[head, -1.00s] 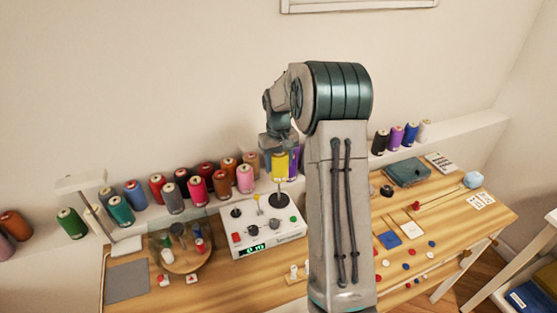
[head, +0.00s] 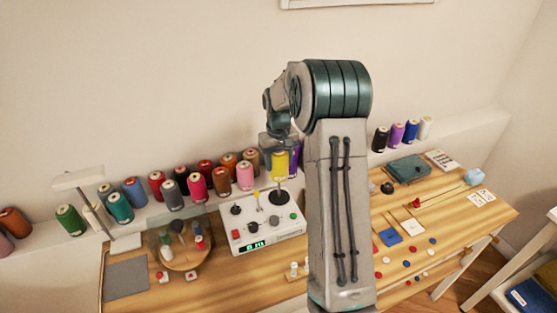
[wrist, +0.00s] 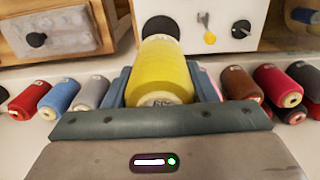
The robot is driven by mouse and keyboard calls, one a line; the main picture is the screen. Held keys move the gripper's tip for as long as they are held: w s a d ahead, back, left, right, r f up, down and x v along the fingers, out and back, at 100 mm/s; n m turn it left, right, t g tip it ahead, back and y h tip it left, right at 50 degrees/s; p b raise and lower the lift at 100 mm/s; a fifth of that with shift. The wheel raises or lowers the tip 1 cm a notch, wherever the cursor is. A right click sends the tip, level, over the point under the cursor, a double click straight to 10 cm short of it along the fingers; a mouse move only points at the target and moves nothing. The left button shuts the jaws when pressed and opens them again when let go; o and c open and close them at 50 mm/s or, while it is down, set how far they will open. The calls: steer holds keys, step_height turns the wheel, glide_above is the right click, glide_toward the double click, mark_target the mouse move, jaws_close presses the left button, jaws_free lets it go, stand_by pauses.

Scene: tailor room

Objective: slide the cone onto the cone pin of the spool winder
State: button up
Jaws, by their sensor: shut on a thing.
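My gripper (head: 279,149) is shut on the yellow cone (head: 280,164) and points down over the back right of the spool winder. In the wrist view the cone (wrist: 160,75) sits between the two blue-grey fingers. The spool winder (head: 268,236) is a white box with knobs, buttons and a green display. Its cone pin (head: 279,186) rises from a black disc directly below the cone in the head view. I cannot tell whether the pin's tip is inside the cone. In the wrist view the cone hides most of the pin and disc.
A row of coloured thread cones (head: 197,186) stands on the ledge behind, close to my gripper. A round wooden tray (head: 184,260) with small spools is left of the winder. Buttons and cards lie on the right of the table (head: 450,228).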

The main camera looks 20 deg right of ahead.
mark_target(279, 181)
steer(key=shift+f+b, duration=0.9)
steer(key=shift+f, duration=0.45)
steer(key=shift+f+b, duration=2.2)
steer(key=shift+f, duration=1)
steer(key=o, duration=1.1)
steer(key=shift+o, duration=0.2)
step_height(279, 181, up, 12)
steer(key=r+b, duration=0.1)
steer(key=s+a+r, duration=0.5)
steer(key=s, duration=0.3)
steer(key=s+a+f+t, duration=0.1)
steer(key=s+a+f, duration=0.1)
steer(key=s, duration=0.9)
steer(key=s+a+f+t, duration=0.2)
steer(key=s+a, duration=0.3)
steer(key=s, duration=0.6)
steer(key=shift+s+a+f, duration=0.15)
steer(key=shift+s+f, duration=0.05)
steer(key=shift+s, duration=0.2)
